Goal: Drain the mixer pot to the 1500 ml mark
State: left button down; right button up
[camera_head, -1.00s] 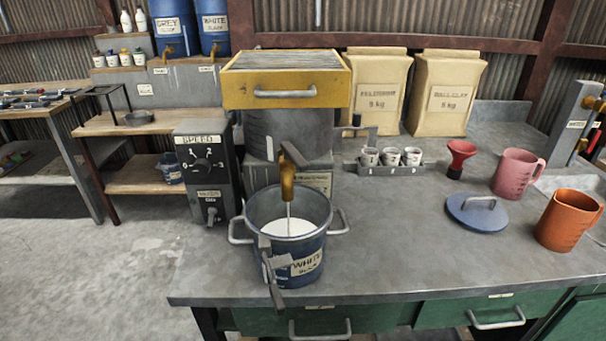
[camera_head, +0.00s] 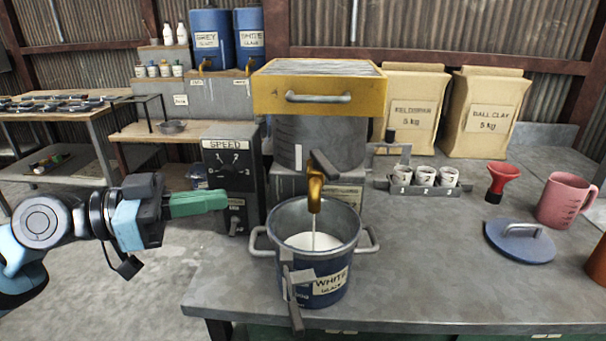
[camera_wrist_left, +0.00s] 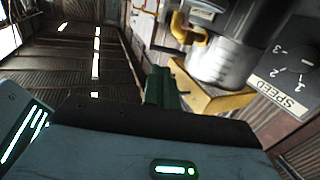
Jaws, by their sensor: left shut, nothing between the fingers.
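The grey mixer pot (camera_head: 345,140) stands at the back of the bench under a yellow guard (camera_head: 320,95); it shows tilted in the wrist view (camera_wrist_left: 222,62). Its brass tap (camera_head: 315,190), with a dark handle (camera_head: 325,165), pours a thin white stream. The stream falls into a blue bucket (camera_head: 328,288) labelled WHITE, which holds white liquid. A pale strip (camera_head: 298,157) runs up the pot; its marks are too small to read. My left gripper (camera_head: 222,198) is shut and empty, left of the tap, in front of the speed box. My right gripper is out of view.
The SPEED box (camera_head: 232,165) stands left of the pot. A grey bar (camera_head: 293,300) hangs at the bucket's front. Right are a cup rack (camera_head: 425,191), red funnel (camera_head: 502,180), blue lid (camera_head: 520,242) and pink jug (camera_head: 567,202). The bench front right of the bucket is clear.

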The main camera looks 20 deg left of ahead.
aim_at(323, 172)
pick_arm(q)
jog(key=shift+w+r, duration=0.1)
jog(key=shift+r, duration=0.8)
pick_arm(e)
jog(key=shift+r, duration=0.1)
